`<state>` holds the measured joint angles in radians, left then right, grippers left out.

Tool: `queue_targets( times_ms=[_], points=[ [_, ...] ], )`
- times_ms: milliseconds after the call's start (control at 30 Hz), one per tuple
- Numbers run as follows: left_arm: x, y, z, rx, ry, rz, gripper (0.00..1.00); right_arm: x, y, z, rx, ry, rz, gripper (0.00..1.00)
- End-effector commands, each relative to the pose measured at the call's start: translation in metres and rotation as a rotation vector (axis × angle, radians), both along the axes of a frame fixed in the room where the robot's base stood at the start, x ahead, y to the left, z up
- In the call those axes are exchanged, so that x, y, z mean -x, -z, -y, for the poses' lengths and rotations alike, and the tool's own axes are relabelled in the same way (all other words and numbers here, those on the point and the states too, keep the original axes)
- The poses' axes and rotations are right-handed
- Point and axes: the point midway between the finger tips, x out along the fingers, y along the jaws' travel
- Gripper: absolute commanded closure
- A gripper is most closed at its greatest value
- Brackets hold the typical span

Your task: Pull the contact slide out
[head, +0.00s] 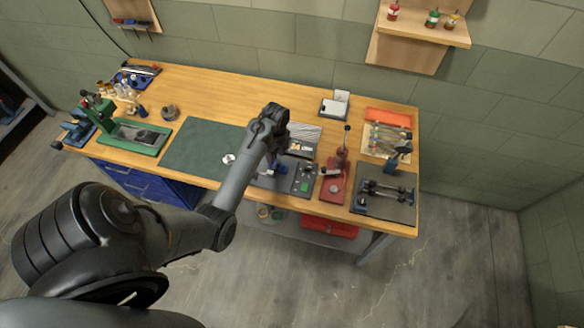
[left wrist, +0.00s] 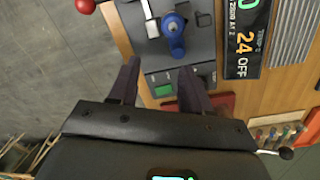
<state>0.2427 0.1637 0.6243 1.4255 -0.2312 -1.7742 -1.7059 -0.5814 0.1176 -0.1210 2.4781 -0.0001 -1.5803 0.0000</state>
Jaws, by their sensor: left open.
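A dark grey device (head: 285,180) sits on the wooden bench, partly behind my left arm in the head view. In the left wrist view the grey device (left wrist: 205,50) carries a blue handle (left wrist: 174,36), a small pale metal piece (left wrist: 151,20) beside it and a green button (left wrist: 163,90). I cannot tell for sure which part is the contact slide. My left gripper (left wrist: 160,76) is open and empty above the device, its fingers on either side of the green button in the picture and the blue handle beyond them. My right gripper is not in view.
A red lever press (head: 333,180) stands right of the device. A display unit (left wrist: 246,38) showing digits lies beside it. A dark plate with rods (head: 384,197) is further right. The green mat (head: 200,148) to the left is mostly clear.

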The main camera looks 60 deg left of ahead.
Motion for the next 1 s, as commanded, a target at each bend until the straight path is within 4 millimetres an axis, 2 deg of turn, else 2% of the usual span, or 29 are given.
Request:
queue_targets(
  times_ms=[33, 100, 267, 700, 1000],
  points=[
    [-0.012, -0.007, -0.001, -0.001, -0.003, 0.027, 0.52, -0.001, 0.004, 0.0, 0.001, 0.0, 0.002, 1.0],
    [-0.022, -0.013, -0.001, -0.001, -0.002, 0.047, 0.52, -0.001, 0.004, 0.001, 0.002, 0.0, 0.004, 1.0],
    [-0.029, -0.009, 0.0, -0.002, -0.001, 0.062, 0.52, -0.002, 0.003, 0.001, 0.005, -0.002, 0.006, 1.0],
    [-0.028, 0.058, 0.0, -0.002, -0.002, 0.059, 0.52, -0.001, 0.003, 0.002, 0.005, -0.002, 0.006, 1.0],
    [-0.028, 0.085, 0.0, -0.003, -0.002, 0.062, 0.52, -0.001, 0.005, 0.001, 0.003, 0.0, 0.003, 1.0]
  ],
)
